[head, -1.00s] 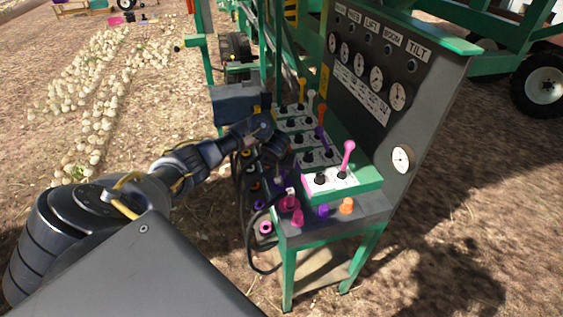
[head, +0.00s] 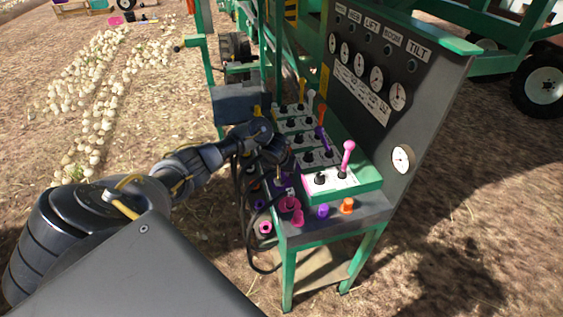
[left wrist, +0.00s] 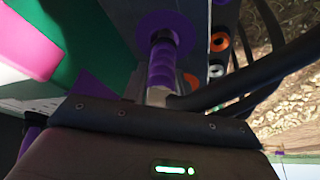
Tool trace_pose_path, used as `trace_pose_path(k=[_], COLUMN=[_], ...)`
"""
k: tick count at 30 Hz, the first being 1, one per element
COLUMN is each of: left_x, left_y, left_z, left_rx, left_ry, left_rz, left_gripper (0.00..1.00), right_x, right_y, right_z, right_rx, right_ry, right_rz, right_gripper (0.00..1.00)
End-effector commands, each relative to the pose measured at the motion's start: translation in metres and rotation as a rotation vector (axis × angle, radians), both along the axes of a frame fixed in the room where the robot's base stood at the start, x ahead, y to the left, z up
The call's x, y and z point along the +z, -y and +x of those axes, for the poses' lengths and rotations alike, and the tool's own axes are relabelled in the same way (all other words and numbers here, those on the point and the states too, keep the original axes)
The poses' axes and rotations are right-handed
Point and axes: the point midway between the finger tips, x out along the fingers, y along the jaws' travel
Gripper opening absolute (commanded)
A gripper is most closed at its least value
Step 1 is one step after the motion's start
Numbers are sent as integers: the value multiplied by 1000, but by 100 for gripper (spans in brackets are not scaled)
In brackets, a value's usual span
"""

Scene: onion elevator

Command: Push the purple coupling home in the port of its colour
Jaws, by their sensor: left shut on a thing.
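My left gripper (head: 279,172) is at the front edge of the green valve console (head: 368,196). It is shut on the purple-banded coupling (left wrist: 160,72), which has a metallic body and a dark hose at its rear. In the left wrist view the coupling's front end lines up with the purple ring port (left wrist: 168,24) and meets its dark centre. I cannot tell how deep it sits. In the head view the gripper hides most of the coupling and port. My right gripper is not in view.
Pink couplings or caps (head: 290,204) are close to the gripper, with a purple cap (head: 322,211) and an orange cap (head: 347,206) to the right. Coloured levers, including a pink lever (head: 347,156), rise behind. Black hoses hang at the console's left side.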

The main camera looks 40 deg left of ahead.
Motion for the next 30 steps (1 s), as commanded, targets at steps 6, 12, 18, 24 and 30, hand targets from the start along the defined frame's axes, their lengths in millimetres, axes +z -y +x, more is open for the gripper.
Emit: trace_pose_path(k=[6,12,18,24,30], left_x=[0,0,0,-2,-3], left_y=[0,0,0,0,0], left_z=[0,0,0,-1,0], left_rx=[0,0,0,1,0], left_ry=[1,0,0,-1,0], left_rz=[0,0,0,0,0], left_gripper=[0,0,0,0,0], right_x=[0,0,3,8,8], right_y=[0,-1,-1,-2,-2], right_z=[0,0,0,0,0], right_rx=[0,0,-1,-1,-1], right_ry=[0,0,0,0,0], right_rz=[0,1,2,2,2], right_gripper=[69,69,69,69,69])
